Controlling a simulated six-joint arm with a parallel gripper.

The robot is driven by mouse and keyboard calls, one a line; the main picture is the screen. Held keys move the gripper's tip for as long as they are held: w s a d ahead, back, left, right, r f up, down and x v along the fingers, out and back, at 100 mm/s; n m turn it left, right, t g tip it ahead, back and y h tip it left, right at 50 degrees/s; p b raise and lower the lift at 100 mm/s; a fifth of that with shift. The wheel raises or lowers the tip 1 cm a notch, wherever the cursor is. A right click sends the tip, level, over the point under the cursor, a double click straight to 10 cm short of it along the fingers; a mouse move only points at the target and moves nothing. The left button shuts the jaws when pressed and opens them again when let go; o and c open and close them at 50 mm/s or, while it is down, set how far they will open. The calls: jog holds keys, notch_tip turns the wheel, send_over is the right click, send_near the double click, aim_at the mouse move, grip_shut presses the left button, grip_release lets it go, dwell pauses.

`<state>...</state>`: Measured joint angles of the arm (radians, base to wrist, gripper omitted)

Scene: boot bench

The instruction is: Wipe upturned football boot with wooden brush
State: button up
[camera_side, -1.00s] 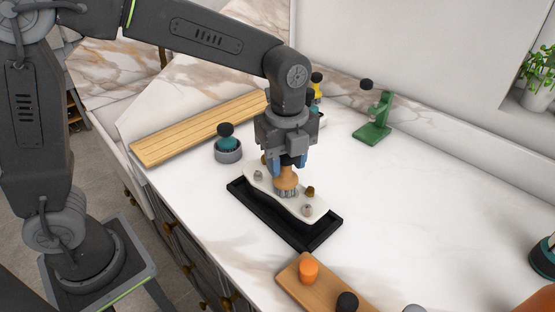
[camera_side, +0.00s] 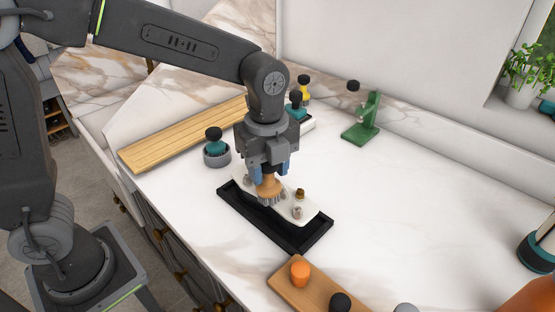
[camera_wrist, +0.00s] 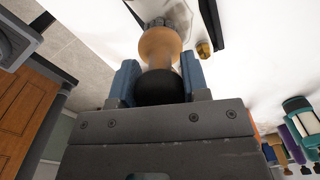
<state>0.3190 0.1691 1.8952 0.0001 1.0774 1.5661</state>
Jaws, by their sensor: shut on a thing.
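The upturned football boot (camera_side: 313,212) lies with its white studded sole facing up in a black tray (camera_side: 293,240). Gold and grey studs show on it. My gripper (camera_side: 269,172) is above the sole, its blue fingers shut on the wooden brush (camera_side: 268,186). The brush is upright with its grey bristles down at the sole, near its front-left edge; exact contact is hard to tell. In the wrist view the brush's wooden body (camera_wrist: 160,46) and dark knob sit between the fingers, and a gold stud shows beside it. The bristles hide part of the sole.
A slatted wooden board (camera_side: 185,138) and a grey pot with a teal-and-black knobbed item (camera_side: 215,150) stand at left. A green stand (camera_side: 362,120) is at back right. A wooden block with orange and black knobs (camera_side: 287,285) lies in front. The counter's right middle is clear.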

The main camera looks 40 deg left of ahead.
jog(key=shift+s, duration=0.5)
jog(key=shift+w+a, duration=0.1)
jog(key=shift+a, duration=0.65)
jog(key=shift+w+d, duration=0.1)
jog(key=shift+w, duration=3)
jog(key=shift+s, duration=3.05)
jog(key=shift+s+r, duration=0.15)
jog(key=shift+r, duration=3.9)
